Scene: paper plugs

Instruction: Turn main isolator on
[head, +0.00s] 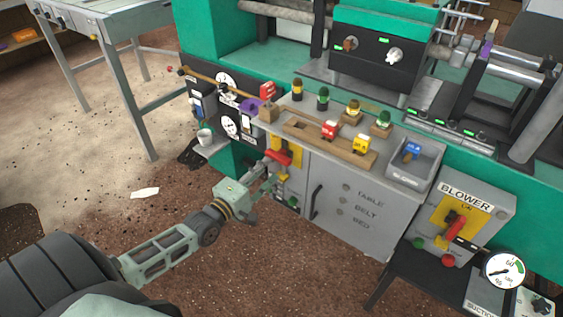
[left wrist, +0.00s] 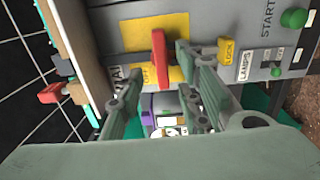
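The main isolator is a red handle (head: 279,157) on a yellow plate (head: 291,148), on the left part of the grey cabinet front. My left gripper (head: 267,178) is at the cabinet front, just below the handle. In the left wrist view its two fingers (left wrist: 158,78) are apart, with the handle showing between their tips. I cannot tell whether they touch it. My right gripper is out of view.
A yellow lock tag (left wrist: 228,50), a lamps switch (left wrist: 276,72) and a green start button (left wrist: 294,18) sit close to the fingers. A wooden rack (head: 345,153) with coloured plugs lies on top. A blower isolator box (head: 459,215) is at right. The floor at left is mostly clear.

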